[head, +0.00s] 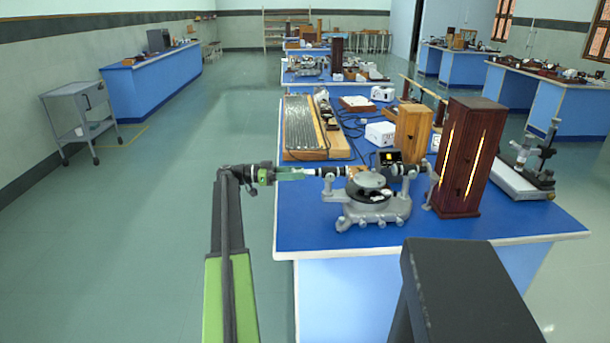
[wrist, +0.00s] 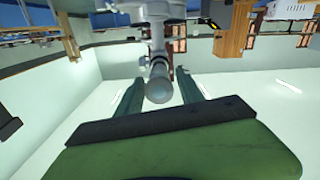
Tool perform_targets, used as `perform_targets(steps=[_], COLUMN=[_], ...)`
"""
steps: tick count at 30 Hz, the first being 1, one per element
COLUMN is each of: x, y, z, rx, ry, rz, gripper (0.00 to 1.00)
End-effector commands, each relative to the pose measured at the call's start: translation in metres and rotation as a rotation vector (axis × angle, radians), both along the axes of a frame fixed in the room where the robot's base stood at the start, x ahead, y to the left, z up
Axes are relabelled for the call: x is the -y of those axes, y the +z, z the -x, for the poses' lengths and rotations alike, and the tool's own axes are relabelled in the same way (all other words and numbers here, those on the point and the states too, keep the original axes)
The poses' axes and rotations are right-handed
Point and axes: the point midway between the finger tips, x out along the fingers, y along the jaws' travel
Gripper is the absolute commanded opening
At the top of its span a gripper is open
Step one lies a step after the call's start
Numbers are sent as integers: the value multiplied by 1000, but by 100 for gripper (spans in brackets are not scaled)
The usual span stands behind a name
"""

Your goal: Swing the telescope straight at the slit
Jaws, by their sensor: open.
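The spectrometer (head: 367,203) stands on the near blue bench, grey, with a round dark table in its middle. Its telescope (head: 330,171) points left from the table, and its eyepiece end shows in the wrist view (wrist: 158,85). A second tube (head: 404,169) points right, toward the dark red lamp box (head: 468,155), which has a bright upright slit. The two tubes look roughly in line; I cannot tell the exact angle. My gripper (head: 300,173) is open at the telescope's outer end, with its green fingers (wrist: 160,95) on either side of the eyepiece. Contact is not clear.
A light wooden box (head: 413,133) and a small dark device (head: 388,159) stand behind the spectrometer. A ribbed board (head: 303,125) lies at the bench's back left. A microscope-like stand (head: 535,160) is at the right. The floor left of the bench is clear.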

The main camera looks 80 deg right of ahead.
Motion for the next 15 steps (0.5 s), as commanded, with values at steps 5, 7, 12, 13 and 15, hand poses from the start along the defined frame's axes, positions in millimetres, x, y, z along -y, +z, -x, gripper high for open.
perform_targets(steps=[5, 7, 12, 13, 15], x=[-7, -11, -18, -19, -21], y=[0, 0, 0, 0, 0], z=[-53, -73, -112, -117, -127], rx=[0, 1, 1, 1, 1], ry=[3, 4, 3, 3, 2], rz=[0, 0, 0, 0, 0], gripper=[44, 44, 44, 44, 44])
